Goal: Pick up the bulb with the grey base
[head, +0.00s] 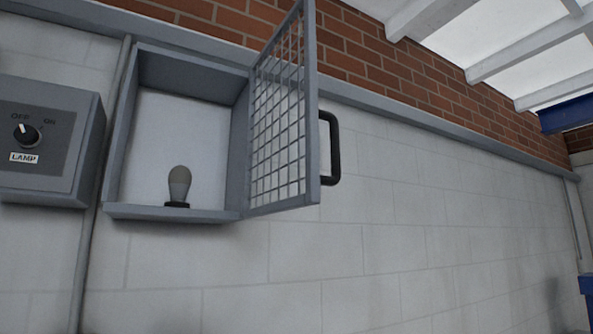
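A bulb (179,184) stands upright in an open grey wall cabinet (171,213), near the middle of its floor. Its upper part is dull beige-grey, its lower body is grey, and it rests on a small black foot or holder (177,204). The cabinet's wire-mesh door (283,125) is swung open to the right, with a black handle (333,148) on its outer side. My gripper is not in view.
Left of the cabinet, a grey switch box (43,140) labelled LAMP has an OFF/ON knob (27,134). The open door juts out at the cabinet's right side. The pale block wall below and to the right is bare. Blue items show at the far right edge.

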